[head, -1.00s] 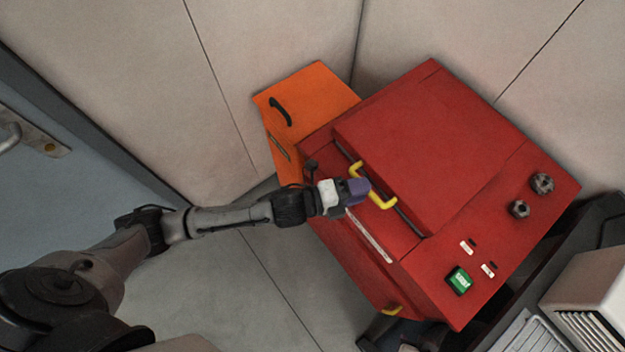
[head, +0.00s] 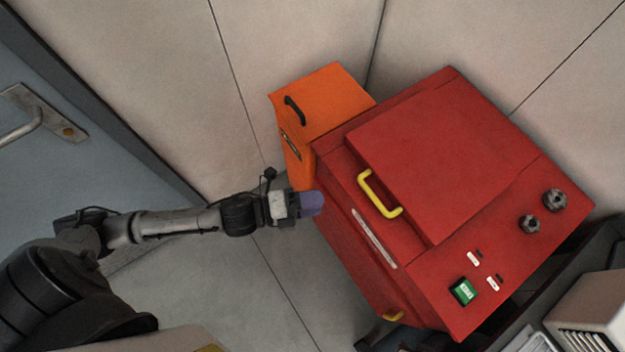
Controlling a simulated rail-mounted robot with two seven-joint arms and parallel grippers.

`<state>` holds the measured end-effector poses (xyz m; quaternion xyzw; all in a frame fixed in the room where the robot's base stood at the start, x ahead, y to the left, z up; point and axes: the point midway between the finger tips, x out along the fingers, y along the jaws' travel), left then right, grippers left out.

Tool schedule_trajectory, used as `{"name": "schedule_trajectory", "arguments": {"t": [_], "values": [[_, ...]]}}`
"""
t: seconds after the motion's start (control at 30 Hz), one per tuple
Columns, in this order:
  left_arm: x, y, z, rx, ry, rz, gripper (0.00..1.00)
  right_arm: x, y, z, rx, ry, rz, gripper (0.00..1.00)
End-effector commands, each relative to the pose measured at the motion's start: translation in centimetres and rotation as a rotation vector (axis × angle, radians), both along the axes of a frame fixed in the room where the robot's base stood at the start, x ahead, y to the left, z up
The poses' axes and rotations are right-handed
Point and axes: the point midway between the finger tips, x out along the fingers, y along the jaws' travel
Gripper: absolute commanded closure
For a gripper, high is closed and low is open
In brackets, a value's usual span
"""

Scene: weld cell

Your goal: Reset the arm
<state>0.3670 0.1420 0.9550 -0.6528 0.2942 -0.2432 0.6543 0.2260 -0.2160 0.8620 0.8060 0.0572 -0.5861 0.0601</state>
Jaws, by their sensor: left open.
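My left gripper (head: 311,204) has a purple tip and shows at the centre of the head view. It is open and empty, beside the left edge of the red machine (head: 345,245). It is apart from the yellow handle (head: 380,194) on the machine's red lid (head: 440,165). The lid appears to lie flat, with no gap visible along its front edge. My left arm reaches in from the lower left. My right gripper is not in view.
An orange box (head: 322,102) with a black handle stands behind the machine's left corner. A green switch (head: 463,291) and two dark knobs (head: 541,212) sit on the machine's right side. A grey door (head: 60,150) is at left. Floor (head: 245,290) is clear below my arm.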

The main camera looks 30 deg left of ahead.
Motion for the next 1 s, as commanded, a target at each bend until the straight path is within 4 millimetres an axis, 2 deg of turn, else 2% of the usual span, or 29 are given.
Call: {"name": "schedule_trajectory", "arguments": {"t": [0.53, 0.67, 0.87, 1.0], "values": [[0.0, 0.0, 0.0, -0.001, 0.001, 0.000, 0.58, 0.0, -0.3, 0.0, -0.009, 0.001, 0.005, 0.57], [0.1, 0.1, -0.1, -0.038, 0.049, 0.012, 0.58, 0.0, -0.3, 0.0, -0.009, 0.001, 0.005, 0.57], [1.5, 3.0, -3.8, -0.072, 0.372, 0.268, 0.58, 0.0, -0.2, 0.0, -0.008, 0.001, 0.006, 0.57], [1.7, 6.4, -5.7, -0.106, 0.604, 0.543, 0.58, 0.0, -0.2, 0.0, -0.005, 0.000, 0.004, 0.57]]}}
